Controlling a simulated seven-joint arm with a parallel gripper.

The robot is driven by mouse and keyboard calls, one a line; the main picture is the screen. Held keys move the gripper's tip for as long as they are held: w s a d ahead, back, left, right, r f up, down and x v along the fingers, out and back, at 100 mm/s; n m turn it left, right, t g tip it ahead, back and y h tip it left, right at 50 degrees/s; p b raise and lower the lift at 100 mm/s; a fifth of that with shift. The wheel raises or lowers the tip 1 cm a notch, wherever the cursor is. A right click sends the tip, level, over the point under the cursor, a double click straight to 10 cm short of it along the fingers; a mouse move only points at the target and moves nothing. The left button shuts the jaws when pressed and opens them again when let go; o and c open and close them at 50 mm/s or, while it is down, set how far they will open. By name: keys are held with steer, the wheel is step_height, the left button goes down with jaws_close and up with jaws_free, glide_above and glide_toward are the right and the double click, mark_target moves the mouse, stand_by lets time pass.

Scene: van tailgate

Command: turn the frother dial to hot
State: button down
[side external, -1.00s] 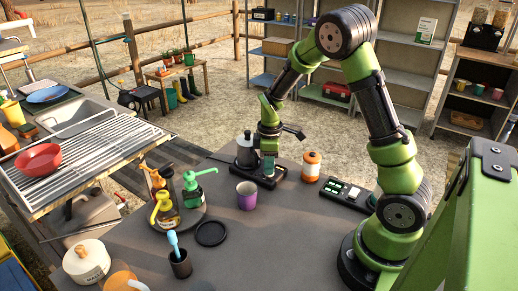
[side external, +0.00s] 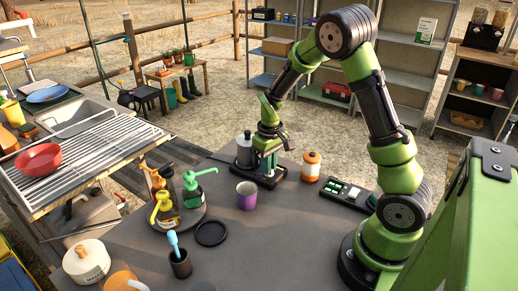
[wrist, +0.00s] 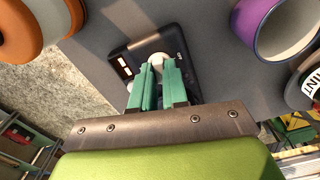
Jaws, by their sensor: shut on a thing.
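The frother is a small dark appliance with a jug (side external: 244,150) on a black base (side external: 273,181), at the far edge of the grey table. My gripper (side external: 268,168) points down over the front part of this base. In the wrist view, my gripper (wrist: 158,72) has its teal fingers close together at a pale round dial (wrist: 157,60) on the dark base (wrist: 123,45). The fingers are shut on the dial and hide part of it. The dial's setting cannot be read. Small lit marks show on the base left of the dial.
A purple cup (side external: 246,196) stands in front of the base, and an orange-and-white canister (side external: 311,166) stands to its right. Pump bottles (side external: 190,190) stand on a round tray at left. A panel with pale keys (side external: 345,192) lies near my arm's base.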

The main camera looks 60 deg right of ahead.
steer(key=m, duration=0.4)
steer(key=shift+m, duration=0.3)
steer(key=m, duration=0.3)
steer(key=shift+m, duration=0.4)
steer(key=m, duration=0.4)
steer(key=shift+m, duration=1.6)
steer(key=c, duration=1.1)
jaws_free()
steer(key=shift+c, duration=0.2)
step_height(320, 180, up, 8)
steer(key=shift+r, duration=0.1)
